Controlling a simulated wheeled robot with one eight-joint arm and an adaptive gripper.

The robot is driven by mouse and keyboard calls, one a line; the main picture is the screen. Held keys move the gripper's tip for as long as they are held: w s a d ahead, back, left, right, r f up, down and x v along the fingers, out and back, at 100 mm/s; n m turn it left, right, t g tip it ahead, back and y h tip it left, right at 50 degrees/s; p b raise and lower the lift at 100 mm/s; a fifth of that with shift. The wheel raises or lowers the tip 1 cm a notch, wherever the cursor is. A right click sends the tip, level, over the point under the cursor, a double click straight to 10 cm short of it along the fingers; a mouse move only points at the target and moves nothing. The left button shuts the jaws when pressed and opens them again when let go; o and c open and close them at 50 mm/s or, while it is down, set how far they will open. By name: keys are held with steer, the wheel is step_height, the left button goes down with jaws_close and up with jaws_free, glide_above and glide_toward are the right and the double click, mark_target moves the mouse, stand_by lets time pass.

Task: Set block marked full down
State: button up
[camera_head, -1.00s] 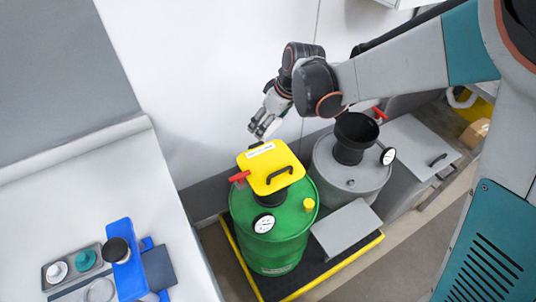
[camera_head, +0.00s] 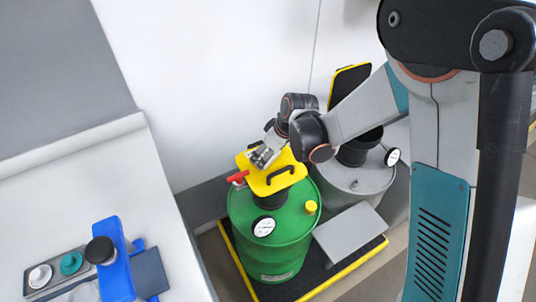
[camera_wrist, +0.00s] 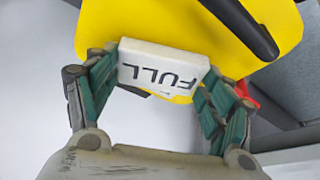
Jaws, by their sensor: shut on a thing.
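The white block marked FULL (camera_wrist: 160,68) sits between the fingers of my gripper (camera_wrist: 157,85) in the wrist view, its lettering upside down there. My gripper (camera_head: 263,160) is shut on it at the far left edge of the yellow lid (camera_head: 284,184), which tops the green drum (camera_head: 275,243). The yellow lid (camera_wrist: 185,22) with its dark handle shows just beyond the block in the wrist view. I cannot tell whether the block touches the lid. In the head view my fingers mostly hide the block.
A red lever (camera_head: 237,177) and a white gauge (camera_head: 264,227) are on the green drum. A grey drum (camera_head: 352,178) with a black funnel stands to the right. A white bench (camera_head: 85,200) with a blue fixture (camera_head: 114,260) is at left.

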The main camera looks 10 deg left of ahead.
steer(key=shift+f, duration=0.15)
steer(key=o, duration=1.1)
steer(key=shift+c, duration=0.2)
steer(key=p+v, duration=0.4)
steer(key=v, duration=0.8)
